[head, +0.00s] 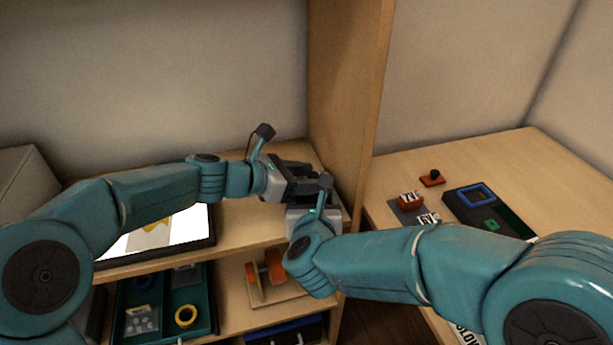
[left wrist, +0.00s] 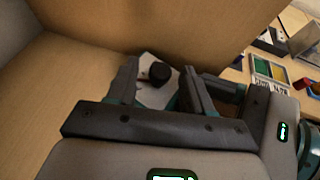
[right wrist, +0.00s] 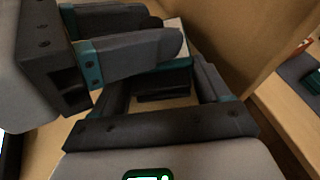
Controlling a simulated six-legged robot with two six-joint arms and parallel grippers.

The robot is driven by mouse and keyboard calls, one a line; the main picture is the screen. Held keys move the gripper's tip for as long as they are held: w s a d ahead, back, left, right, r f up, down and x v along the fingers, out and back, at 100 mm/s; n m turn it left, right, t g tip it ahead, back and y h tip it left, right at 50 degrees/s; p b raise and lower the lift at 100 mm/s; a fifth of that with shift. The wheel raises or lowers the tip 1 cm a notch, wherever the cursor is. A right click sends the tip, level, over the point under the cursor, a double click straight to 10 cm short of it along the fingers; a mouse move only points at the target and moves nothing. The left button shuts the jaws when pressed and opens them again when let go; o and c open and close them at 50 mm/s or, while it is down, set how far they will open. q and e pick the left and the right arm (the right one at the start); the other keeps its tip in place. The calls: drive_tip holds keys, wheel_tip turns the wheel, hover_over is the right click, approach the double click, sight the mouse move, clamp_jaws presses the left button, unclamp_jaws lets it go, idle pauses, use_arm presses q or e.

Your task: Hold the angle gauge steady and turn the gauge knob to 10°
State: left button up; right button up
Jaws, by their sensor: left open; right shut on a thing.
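The angle gauge is a pale plate (left wrist: 152,97) in the left wrist view, with a round black gauge knob (left wrist: 159,73) on it. My left gripper (left wrist: 160,76) is open, with its fingers on either side of the knob; I see no clear contact. In the right wrist view, a pale part of the gauge (right wrist: 176,28) shows beyond the left gripper's fingers. My right gripper (right wrist: 168,84) is shut on the gauge. In the head view both my left gripper (head: 306,181) and my right gripper (head: 318,208) are close together, hiding the gauge. The dial marks cannot be read.
A wooden upright panel (head: 345,110) stands close behind the grippers. A screen (head: 195,228) lies on the shelf at left. Below are a teal tray (head: 165,285) and an orange-and-wood stand (head: 270,275). The right-hand table (head: 510,160) carries small blocks and a dark case.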

use_arm(q)
clamp_jaws()
drive_tip(key=m+g, duration=0.1)
drive_tip(key=m+g+h, duration=0.1)
drive_tip(key=g, duration=0.1)
drive_tip(key=m+g, duration=0.1)
drive_tip(key=m, duration=0.1)
drive_tip(key=shift+w+g+h, duration=0.3)
drive_tip(key=shift+w, duration=0.05)
drive_tip(key=shift+w+r+m+g, duration=0.1)
drive_tip(key=shift+w+m+g, duration=0.05)
drive_tip(key=shift+m+g, duration=0.6)
drive_tip(key=shift+w+m+g, duration=0.1)
drive_tip(key=shift+m+g, duration=0.55)
drive_tip(key=shift+g, duration=0.2)
drive_tip(key=shift+s+m+g, duration=0.1)
drive_tip(key=shift+m+g, duration=0.3)
unclamp_jaws()
drive_tip(key=shift+a, duration=0.1)
